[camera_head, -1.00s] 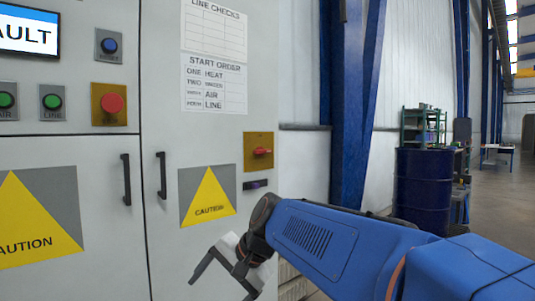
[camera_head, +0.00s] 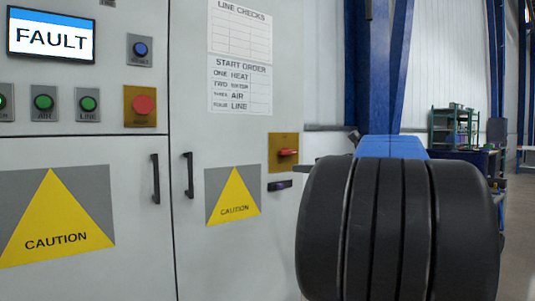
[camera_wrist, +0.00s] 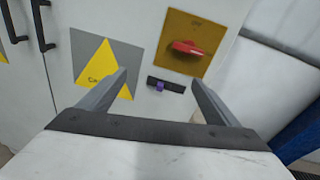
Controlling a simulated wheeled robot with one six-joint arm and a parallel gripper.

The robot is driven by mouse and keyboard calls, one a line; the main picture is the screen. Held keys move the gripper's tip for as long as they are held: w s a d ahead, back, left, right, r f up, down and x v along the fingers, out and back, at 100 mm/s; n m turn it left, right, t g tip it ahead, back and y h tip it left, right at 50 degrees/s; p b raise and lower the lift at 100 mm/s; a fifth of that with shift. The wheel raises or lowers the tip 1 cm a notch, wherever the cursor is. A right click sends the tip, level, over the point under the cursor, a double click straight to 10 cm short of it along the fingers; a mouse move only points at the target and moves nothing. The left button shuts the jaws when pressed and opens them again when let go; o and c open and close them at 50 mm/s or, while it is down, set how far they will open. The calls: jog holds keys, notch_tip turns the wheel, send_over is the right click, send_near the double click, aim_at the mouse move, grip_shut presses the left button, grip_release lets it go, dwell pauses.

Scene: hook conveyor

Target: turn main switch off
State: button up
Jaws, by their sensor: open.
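The main switch is a red rotary handle (camera_head: 288,152) on a yellow plate (camera_head: 283,140) at the right edge of the cabinet door. In the wrist view the red handle (camera_wrist: 187,48) lies about level, tilted slightly down to the right, on its yellow plate (camera_wrist: 205,25). My gripper (camera_wrist: 160,84) is open and empty; its two grey fingers point toward the cabinet, below the handle and apart from it. A dark bar with a purple part (camera_wrist: 160,86) sits under the plate, between the fingertips in the picture. In the head view my arm hides the gripper.
The grey cabinet has a FAULT screen (camera_head: 50,36), green buttons (camera_head: 88,103), a red button (camera_head: 145,104) and black door handles (camera_head: 188,175). A caution sign (camera_head: 233,195) is left of the switch. Shelves (camera_head: 452,128) stand at the far right.

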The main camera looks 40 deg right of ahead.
jog(key=s+d+r+m+t+h, duration=0.1)
jog(key=s+d+r+m, duration=0.15)
jog(key=d, duration=0.25)
send_near(290, 151)
jog(key=w, duration=0.8)
jog(key=shift+a+f, duration=0.15)
jog(key=shift+f, duration=0.05)
jog(key=shift+c, duration=0.3)
jog(key=c, duration=1)
